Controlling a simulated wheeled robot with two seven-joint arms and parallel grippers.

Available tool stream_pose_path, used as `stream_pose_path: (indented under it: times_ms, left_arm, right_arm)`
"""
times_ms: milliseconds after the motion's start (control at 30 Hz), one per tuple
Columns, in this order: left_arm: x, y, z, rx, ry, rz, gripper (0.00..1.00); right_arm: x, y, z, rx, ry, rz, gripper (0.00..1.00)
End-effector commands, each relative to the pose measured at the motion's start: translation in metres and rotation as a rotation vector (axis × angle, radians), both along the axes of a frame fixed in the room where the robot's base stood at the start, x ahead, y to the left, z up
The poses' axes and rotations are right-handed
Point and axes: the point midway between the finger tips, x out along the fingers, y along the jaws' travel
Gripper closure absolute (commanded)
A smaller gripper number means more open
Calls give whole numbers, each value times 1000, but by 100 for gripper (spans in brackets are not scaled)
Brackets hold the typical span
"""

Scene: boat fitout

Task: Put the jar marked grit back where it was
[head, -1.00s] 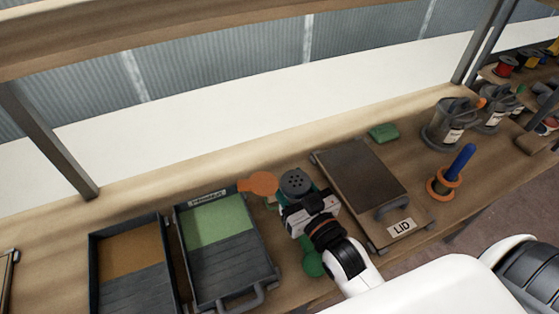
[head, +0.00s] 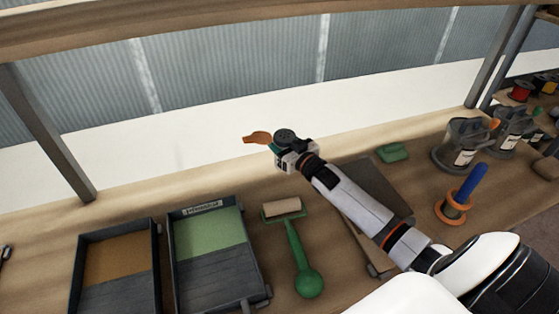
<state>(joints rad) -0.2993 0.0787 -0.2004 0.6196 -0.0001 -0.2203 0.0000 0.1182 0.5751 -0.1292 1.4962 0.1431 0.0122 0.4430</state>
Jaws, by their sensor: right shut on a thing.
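My right gripper (head: 288,160) is shut on a jar with a dark, perforated round top (head: 286,136) and a bit of teal body. It holds the jar above the back part of the bench. A flat orange piece (head: 258,138) sticks out to its left; I cannot tell how it is attached. The gripper hides most of the jar, and no grit marking can be read. My left gripper is not in view.
A tray with green paint (head: 206,230) and one with brown (head: 115,262) stand at left. A green-handled roller (head: 297,250) lies mid-bench. My right arm covers part of the LID box. Right are a green block (head: 392,152), dark labelled pots (head: 460,140) and a blue-handled orange spool (head: 455,208).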

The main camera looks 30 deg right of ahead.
Motion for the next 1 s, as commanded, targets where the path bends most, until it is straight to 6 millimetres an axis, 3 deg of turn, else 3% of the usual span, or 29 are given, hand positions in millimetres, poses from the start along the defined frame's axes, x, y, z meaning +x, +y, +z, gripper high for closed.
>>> stream_pose_path:
  times_ms: [400,833,867,967,1000]
  left_arm:
    - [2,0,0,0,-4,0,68]
    - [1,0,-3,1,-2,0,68]
    - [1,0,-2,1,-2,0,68]
    - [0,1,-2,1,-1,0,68]
    - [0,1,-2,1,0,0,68]
  right_arm:
    - [1,1,-47,-1,-4,1,69]
    - [0,1,-55,-2,-6,2,69]
    - [0,1,-56,-2,-2,2,42]
    - [0,1,-56,-2,-2,2,25]
    - [0,1,-56,-2,-2,2,25]
